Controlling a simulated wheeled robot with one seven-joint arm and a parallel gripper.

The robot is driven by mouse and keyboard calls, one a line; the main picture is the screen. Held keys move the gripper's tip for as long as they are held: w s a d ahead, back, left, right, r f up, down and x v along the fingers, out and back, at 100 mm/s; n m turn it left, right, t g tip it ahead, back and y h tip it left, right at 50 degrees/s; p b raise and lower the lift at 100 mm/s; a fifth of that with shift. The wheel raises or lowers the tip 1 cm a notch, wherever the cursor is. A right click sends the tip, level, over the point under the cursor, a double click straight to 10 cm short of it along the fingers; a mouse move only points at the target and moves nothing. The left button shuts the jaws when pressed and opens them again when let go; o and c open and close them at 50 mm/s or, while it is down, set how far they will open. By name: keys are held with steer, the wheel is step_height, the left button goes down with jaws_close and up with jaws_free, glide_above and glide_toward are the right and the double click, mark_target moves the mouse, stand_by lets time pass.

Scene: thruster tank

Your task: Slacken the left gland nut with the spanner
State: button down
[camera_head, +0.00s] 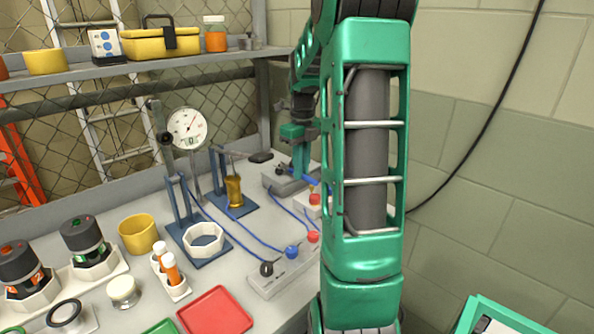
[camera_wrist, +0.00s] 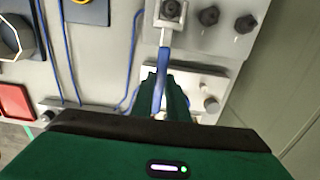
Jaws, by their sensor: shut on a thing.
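My gripper (camera_wrist: 160,88) is shut on the blue handle of the spanner (camera_wrist: 158,98). The spanner's pale shaft runs up the wrist view to a square-looking head at the leftmost dark nut (camera_wrist: 171,8) on a grey block (camera_wrist: 192,32). The head appears to surround that nut, but I cannot tell how well it is seated. Two more dark nuts stand to its right on the block. In the head view my gripper (camera_head: 301,168) points down over the back right of the bench, and a bit of blue handle (camera_head: 310,180) shows beside it. My arm hides part of this area.
A terminal block (camera_head: 275,280) with black, blue and red knobs lies in front, with blue cables (camera_head: 225,236) across the bench. A dial gauge (camera_head: 187,127) and blue stands are to the left. A red tray (camera_head: 214,314) lies at the front. A wall closes the right.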

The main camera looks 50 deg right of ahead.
steer(key=shift+f, duration=1.1)
stand_by(2.0)
steer(key=shift+d, duration=0.15)
steer(key=shift+d+n, duration=0.5)
steer(key=shift+n, duration=0.2)
steer(key=shift+w+d+n, duration=0.1)
steer(key=shift+d+n, duration=0.55)
steer(key=shift+n, duration=0.05)
steer(key=shift+w+d+n, duration=0.1)
steer(key=shift+d+n, duration=0.5)
steer(key=shift+n, duration=0.1)
stand_by(0.4)
